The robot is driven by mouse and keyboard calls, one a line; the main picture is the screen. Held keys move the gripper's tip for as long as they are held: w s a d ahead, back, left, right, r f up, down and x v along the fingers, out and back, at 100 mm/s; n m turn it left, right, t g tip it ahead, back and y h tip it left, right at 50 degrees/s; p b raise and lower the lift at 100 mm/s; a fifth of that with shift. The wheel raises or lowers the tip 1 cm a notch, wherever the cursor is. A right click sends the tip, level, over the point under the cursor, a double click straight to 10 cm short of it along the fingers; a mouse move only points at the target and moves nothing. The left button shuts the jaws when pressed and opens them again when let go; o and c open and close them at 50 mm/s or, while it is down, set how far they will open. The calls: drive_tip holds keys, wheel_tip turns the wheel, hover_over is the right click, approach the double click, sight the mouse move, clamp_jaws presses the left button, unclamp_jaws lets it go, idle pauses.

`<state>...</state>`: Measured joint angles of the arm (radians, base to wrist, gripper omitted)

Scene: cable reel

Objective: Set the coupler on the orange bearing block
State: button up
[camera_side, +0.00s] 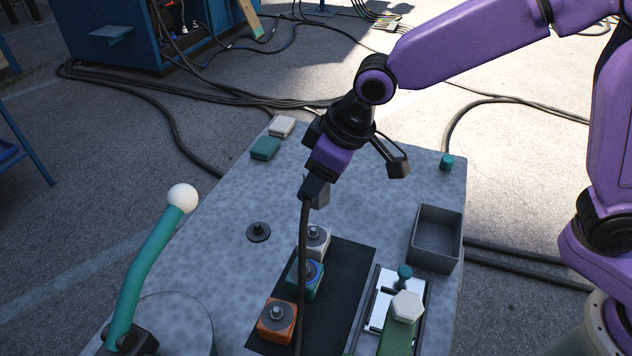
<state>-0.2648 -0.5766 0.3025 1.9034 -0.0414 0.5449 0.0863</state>
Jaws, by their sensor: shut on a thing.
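My gripper (314,188) is above the middle of the table, pointing down and shut on a small dark piece, which I take to be the coupler (313,184). The fingers partly hide it. A long dark cable (303,235) hangs from the fingertips toward the bottom edge. The orange bearing block (269,326) sits at the near left of a black mat, with a grey bolt-like post on top. My gripper is well above and beyond it. A teal block (297,290) with a blue ring and a pale block (322,250) stand in a row behind it.
A grey open bin (436,259) stands right of the black mat (344,275). A white-based fixture and a green post with a pale hexagonal top (406,306) are at the near right. A teal post with a white ball (182,198) rises at the left. A black disc (258,232) lies on the table.

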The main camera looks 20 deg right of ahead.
sight(277, 309)
drive_tip(key=shift+r, duration=0.95)
drive_tip(key=s+a+f+n+g+y, duration=0.1)
drive_tip(key=s+a+f+n, duration=0.1)
drive_tip(key=s+a+n, duration=0.3)
drive_tip(key=s+a+f+n+g, duration=0.1)
drive_tip(key=s+a+f+n, duration=0.15)
drive_tip(key=s+a, duration=0.4)
drive_tip(key=shift+m, duration=0.25)
drive_tip(key=shift+w+a+f, duration=0.15)
drive_tip(key=shift+f, duration=2)
drive_tip(key=shift+w+a+f, duration=0.1)
drive_tip(key=shift+w+f, duration=0.05)
drive_tip(key=shift+f, duration=2)
drive_tip(key=o, duration=1.2)
drive_tip(key=shift+r, duration=0.1)
drive_tip(key=v, duration=1.7)
drive_tip(key=shift+w+d, duration=0.3)
